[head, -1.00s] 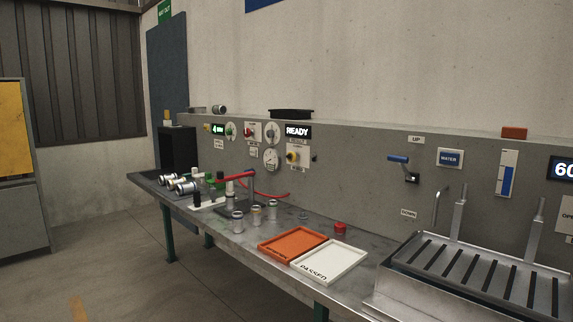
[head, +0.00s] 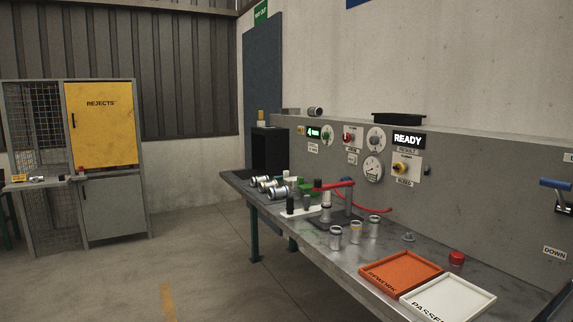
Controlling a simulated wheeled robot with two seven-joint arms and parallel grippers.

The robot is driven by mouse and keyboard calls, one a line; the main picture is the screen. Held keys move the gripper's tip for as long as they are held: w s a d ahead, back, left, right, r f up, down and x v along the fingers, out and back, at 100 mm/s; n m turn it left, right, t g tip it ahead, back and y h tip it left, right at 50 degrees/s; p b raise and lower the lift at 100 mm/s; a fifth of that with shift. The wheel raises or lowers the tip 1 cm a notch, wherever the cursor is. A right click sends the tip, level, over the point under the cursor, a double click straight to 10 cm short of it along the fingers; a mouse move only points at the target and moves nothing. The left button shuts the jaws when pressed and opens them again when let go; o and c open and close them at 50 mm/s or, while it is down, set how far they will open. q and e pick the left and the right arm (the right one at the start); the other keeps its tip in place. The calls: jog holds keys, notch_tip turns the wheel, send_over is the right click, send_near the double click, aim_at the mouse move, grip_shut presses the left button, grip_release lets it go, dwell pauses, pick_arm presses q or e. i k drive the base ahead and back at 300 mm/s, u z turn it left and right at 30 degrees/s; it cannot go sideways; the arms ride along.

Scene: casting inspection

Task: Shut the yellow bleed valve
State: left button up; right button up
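The yellow bleed valve (head: 399,168) is a small yellow knob on a white plate on the grey back panel, below the lit READY display (head: 408,140). A label sits under it, too small to read surely. Whether the valve is open or shut cannot be told at this size. A round gauge (head: 373,169) is to its left. Neither of my grippers shows in the head view, and nothing covers the valve.
The metal bench (head: 350,262) runs below the panel, with a red-handled fixture (head: 335,185), several metal cylinders, an orange tray (head: 437,263) and a white tray (head: 487,297). A yellow-doored rejects cabinet (head: 102,135) stands left. Floor before the bench is clear.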

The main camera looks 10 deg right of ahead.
aim_at(399, 167)
jog(key=u, duration=0.6)
jog(key=i, duration=1.3)
jog(key=z, duration=0.55)
jog(key=i, duration=1.1)
jog(key=z, duration=1.15)
